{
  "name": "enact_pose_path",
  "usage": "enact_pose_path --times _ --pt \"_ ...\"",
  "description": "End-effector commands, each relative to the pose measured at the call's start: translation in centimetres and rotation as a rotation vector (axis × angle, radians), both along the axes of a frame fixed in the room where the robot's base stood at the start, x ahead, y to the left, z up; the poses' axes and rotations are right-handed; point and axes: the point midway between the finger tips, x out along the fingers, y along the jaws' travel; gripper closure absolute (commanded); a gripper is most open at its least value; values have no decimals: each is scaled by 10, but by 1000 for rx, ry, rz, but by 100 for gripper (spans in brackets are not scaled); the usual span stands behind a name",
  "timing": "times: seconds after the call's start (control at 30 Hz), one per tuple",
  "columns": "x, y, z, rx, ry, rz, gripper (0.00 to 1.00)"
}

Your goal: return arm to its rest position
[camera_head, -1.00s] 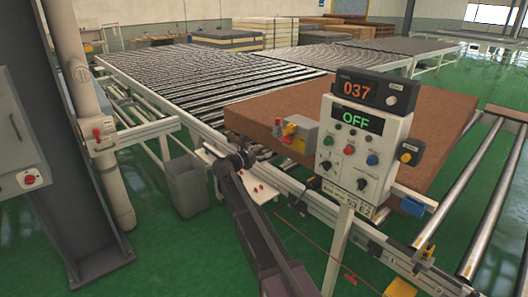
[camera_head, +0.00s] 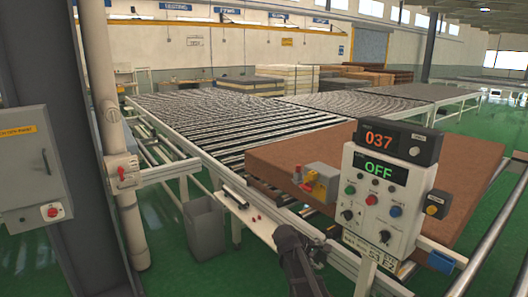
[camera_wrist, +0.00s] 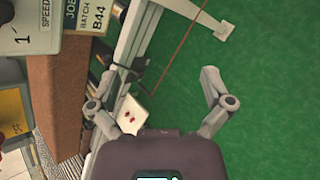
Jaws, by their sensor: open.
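My gripper (camera_wrist: 160,95) is open and empty in the wrist view, its two fingers spread wide over the green floor and the conveyor's side frame. In the head view my dark arm (camera_head: 298,262) reaches up from the bottom edge, left of the control panel; its end is near the conveyor's front rail, and the fingers are hard to make out there. The brown mattress (camera_head: 400,160) lies on the conveyor behind the control panel (camera_head: 385,200), which shows 037 and OFF. The mattress side also shows at the left of the wrist view (camera_wrist: 58,100).
A small white shelf (camera_head: 255,222) with little red items juts from the conveyor frame beside my arm. A grey bin (camera_head: 204,228) stands to its left. A pillar with a switch box (camera_head: 30,165) stands at far left. The roller table (camera_head: 210,120) extends behind.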

Motion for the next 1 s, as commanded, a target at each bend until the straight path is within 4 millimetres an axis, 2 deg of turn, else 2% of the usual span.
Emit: enact_pose_path --times 0.03,0.1,0.3,0.5,0.7,1.0 --pt "-24 -7 -8 73 -21 -65 0" --pt "-46 -9 -19 176 -51 -157 0" --pt "-109 -8 -43 453 -112 -448 0" --pt "-166 4 -57 688 -137 -743 0" --pt "-198 16 -60 822 -132 -943 0" --pt "-205 22 -60 859 -128 -1003 0"
